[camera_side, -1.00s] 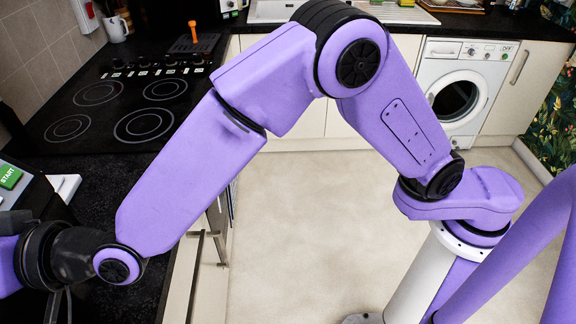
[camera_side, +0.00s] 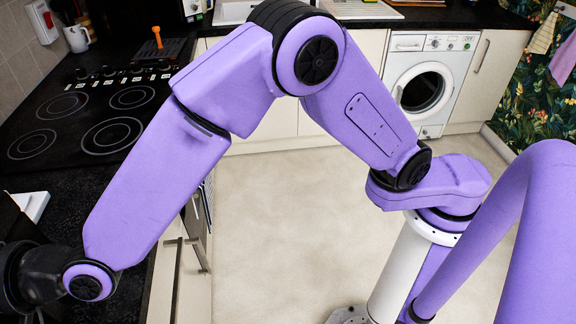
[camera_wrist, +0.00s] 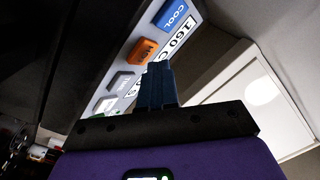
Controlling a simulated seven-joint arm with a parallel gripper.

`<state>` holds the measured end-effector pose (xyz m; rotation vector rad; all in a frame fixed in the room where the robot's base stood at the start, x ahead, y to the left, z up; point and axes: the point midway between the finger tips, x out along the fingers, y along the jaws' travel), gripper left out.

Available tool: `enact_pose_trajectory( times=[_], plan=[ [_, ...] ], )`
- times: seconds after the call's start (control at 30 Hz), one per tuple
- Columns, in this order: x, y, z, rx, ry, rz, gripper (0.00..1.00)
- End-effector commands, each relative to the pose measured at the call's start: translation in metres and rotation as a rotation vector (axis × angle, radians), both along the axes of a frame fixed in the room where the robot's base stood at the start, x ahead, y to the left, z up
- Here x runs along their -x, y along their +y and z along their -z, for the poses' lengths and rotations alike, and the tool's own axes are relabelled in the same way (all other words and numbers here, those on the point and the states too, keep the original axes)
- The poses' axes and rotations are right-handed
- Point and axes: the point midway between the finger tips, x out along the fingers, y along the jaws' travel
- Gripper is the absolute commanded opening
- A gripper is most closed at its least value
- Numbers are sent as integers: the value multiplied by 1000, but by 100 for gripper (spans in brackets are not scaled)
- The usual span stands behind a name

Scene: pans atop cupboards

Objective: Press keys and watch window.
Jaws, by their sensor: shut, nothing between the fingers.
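In the wrist view a pale control panel (camera_wrist: 200,17) runs diagonally on a dark appliance. It carries a blue key marked COOL (camera_wrist: 172,14), an orange key (camera_wrist: 143,51) whose lettering is hard to read, and grey keys (camera_wrist: 121,82) further down. A white display window (camera_wrist: 178,38) reads 160 C, partly covered by my fingers. My gripper (camera_wrist: 157,72) is shut and empty, its tips just right of the orange key in the picture. I cannot tell whether they touch the panel. In the side view the gripper and the keys are out of frame at the left.
In the side view a black hob (camera_side: 75,120) lies behind my arm, with an orange-handled thing (camera_side: 157,38) beyond it. A white object (camera_side: 32,205) lies on the counter at left. A washing machine (camera_side: 428,82) stands at the back. The floor (camera_side: 290,210) is clear.

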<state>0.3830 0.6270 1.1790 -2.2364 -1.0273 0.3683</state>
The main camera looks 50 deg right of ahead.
Motion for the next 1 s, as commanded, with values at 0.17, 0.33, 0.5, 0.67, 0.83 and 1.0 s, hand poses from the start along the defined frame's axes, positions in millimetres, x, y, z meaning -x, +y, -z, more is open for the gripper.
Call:
enact_pose_trajectory(
  times=[0.17,0.33,0.5,0.67,0.83,1.0],
  plan=[
    [0,0,0,0,0,0,0],
    [0,0,0,0,0,0,0],
    [0,0,0,0,0,0,0],
    [-2,1,2,0,0,0,0],
    [-5,4,6,0,0,1,0],
    [-5,4,7,0,0,0,0]
  ],
)
